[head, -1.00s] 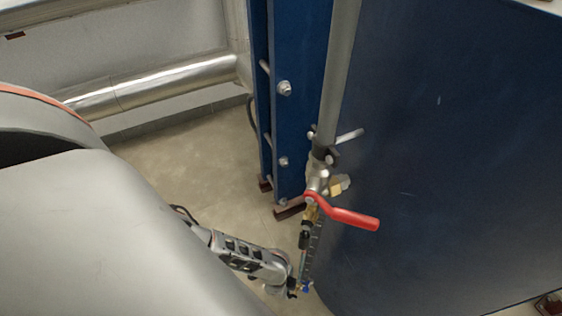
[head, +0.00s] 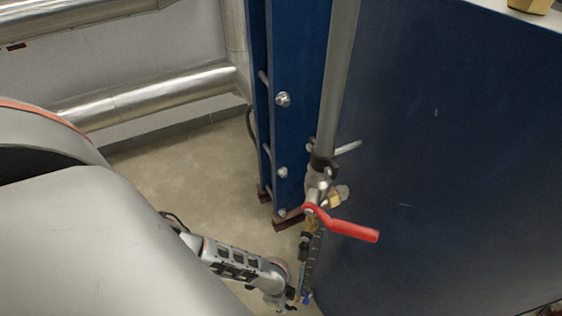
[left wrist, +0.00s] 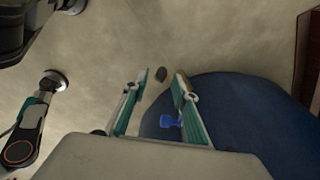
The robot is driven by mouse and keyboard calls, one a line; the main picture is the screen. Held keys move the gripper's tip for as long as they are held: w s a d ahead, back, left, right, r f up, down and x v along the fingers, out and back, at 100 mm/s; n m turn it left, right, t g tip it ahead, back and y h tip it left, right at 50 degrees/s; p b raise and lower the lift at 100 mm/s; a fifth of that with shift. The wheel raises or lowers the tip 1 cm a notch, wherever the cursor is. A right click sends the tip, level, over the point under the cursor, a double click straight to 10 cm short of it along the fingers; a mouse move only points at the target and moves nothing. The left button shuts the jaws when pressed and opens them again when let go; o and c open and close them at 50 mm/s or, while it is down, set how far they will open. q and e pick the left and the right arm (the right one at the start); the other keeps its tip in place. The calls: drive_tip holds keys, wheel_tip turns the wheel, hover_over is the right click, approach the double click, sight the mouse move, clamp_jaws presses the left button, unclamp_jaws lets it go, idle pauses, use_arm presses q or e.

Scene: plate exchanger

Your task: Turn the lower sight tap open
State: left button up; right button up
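The lower sight tap has a small blue handle (head: 306,299) at the bottom of the sight glass (head: 311,262), near the lower edge of the head view. In the left wrist view the blue handle (left wrist: 171,121) shows between the two fingers, nearer the right one. My left gripper (left wrist: 162,78) is open around the line of sight to the tap; I cannot tell whether a finger touches it. In the head view my left gripper (head: 288,301) is just left of the blue handle, partly cut off by the frame edge. My right gripper is not in view.
A red lever (head: 350,229) sticks out above the sight glass, on a valve under the grey vertical pipe (head: 341,80). The large blue panel (head: 450,150) fills the right side. A blue column (head: 300,60) stands behind. Floor (head: 190,175) is clear on the left.

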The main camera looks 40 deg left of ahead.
use_arm(q)
wheel_tip(320, 180, up, 10)
drive_tip(key=a, duration=0.1)
drive_tip(key=shift+s+a, duration=0.2)
drive_tip(key=shift+s, duration=0.1)
